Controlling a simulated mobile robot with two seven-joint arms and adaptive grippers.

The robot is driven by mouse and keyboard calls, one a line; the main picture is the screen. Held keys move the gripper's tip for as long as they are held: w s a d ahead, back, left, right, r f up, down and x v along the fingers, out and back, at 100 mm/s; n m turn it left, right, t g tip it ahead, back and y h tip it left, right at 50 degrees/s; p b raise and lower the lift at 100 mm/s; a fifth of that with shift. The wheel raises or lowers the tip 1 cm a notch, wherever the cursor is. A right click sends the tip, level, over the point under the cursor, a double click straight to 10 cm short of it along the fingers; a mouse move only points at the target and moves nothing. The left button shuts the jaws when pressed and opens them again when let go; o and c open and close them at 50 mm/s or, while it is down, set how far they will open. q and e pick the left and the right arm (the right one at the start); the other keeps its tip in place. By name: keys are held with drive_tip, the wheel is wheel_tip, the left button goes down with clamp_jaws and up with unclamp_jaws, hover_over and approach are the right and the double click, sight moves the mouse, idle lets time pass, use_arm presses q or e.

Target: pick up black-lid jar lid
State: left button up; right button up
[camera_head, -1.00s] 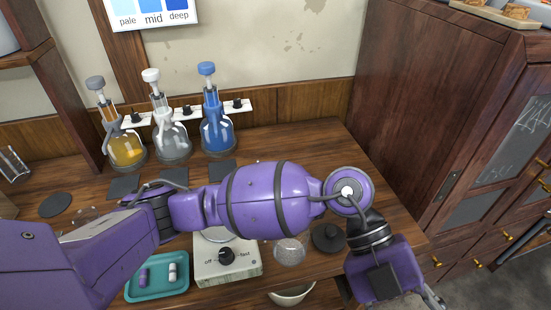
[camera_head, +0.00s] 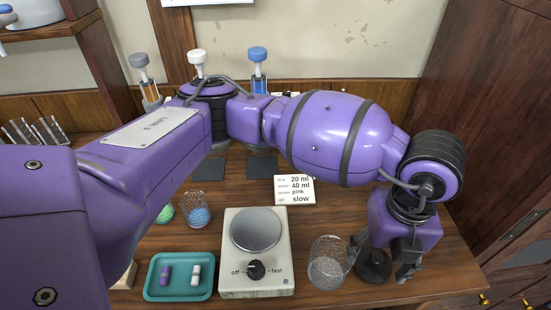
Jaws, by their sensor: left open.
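The black lid (camera_head: 372,268) is a dark disc with a raised middle, lying on the wooden worktop near its front edge. It sits just right of an open clear glass jar (camera_head: 328,268). My left gripper (camera_head: 382,258) reaches down over the lid from above and is open. One finger is on the lid's left side by the jar, the other on its right. The fingers hide part of the lid, and I cannot tell whether they touch it. My right gripper is not in view.
A stirrer plate (camera_head: 230,285) stands left of the jar, and a teal tray (camera_head: 180,292) with two small capsules is further left. A recipe card (camera_head: 294,190) lies behind. Stoppered flasks at the back are mostly hidden by my arm. A dark cabinet (camera_head: 480,130) is at right.

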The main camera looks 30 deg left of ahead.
use_arm(q)
wheel_tip(320, 180, down, 2)
drive_tip(key=shift+c, duration=0.4)
drive_tip(key=shift+r, duration=0.15)
drive_tip(key=c, duration=0.8)
